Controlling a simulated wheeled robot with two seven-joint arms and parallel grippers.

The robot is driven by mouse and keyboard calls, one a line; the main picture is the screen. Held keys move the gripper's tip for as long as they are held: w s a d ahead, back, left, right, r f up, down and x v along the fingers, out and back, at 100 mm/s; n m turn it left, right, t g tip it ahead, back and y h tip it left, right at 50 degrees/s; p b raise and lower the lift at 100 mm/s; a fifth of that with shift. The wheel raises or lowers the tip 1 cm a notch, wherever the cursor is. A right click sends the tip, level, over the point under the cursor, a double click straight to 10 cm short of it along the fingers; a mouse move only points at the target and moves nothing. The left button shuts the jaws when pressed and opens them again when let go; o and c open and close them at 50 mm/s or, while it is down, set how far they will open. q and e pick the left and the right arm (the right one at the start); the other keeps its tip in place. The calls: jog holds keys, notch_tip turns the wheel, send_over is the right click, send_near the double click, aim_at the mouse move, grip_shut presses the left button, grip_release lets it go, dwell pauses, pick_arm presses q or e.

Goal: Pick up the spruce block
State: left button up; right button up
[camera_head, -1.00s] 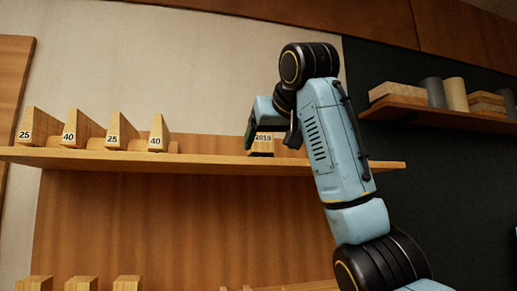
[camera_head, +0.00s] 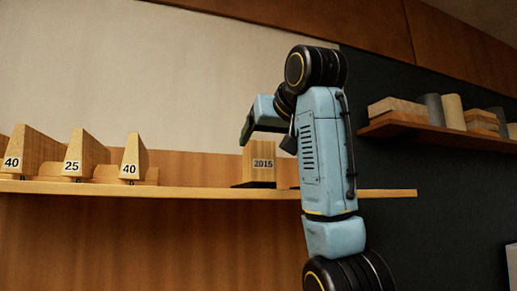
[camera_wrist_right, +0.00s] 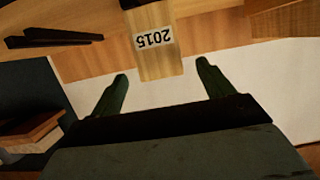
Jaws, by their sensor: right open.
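The pale spruce block (camera_head: 263,155) with a "2015" label stands upright on the shelf in the head view, with a dark piece at its base. In the right wrist view the block (camera_wrist_right: 152,42) appears upside down, its near end between the two fingertips. My right gripper (camera_head: 246,132) is at the upper left of the block in the head view, its fingers partly hidden. In the wrist view my right gripper (camera_wrist_right: 162,72) is open, with a finger on each side and visible gaps to the block. My left gripper is not in view.
The wooden shelf (camera_head: 210,190) runs across the head view. Several wedge blocks labelled 25 and 40, such as this one (camera_head: 135,158), stand to the left. A side shelf (camera_head: 440,133) at right holds blocks and cylinders. The shelf between wedges and block is clear.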

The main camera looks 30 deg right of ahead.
aim_at(264, 146)
jog(key=x, duration=0.3)
jog(key=shift+p, duration=0.4)
jog(key=shift+w+d+f, duration=0.1)
jog(key=shift+w+f, duration=0.05)
jog(key=shift+w, duration=0.1)
jog(key=shift+w+p, duration=0.3)
jog(key=p+x, duration=0.2)
jog(key=x, duration=0.2)
jog(key=shift+w+d, duration=0.1)
jog(key=shift+w, duration=0.15)
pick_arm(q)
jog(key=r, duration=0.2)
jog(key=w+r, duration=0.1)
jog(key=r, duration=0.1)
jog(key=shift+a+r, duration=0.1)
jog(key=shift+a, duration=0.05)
pick_arm(e)
jog(key=shift+s, duration=0.15)
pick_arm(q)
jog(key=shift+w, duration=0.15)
pick_arm(e)
jog(key=c, duration=1.1)
jog(key=shift+c, duration=0.2)
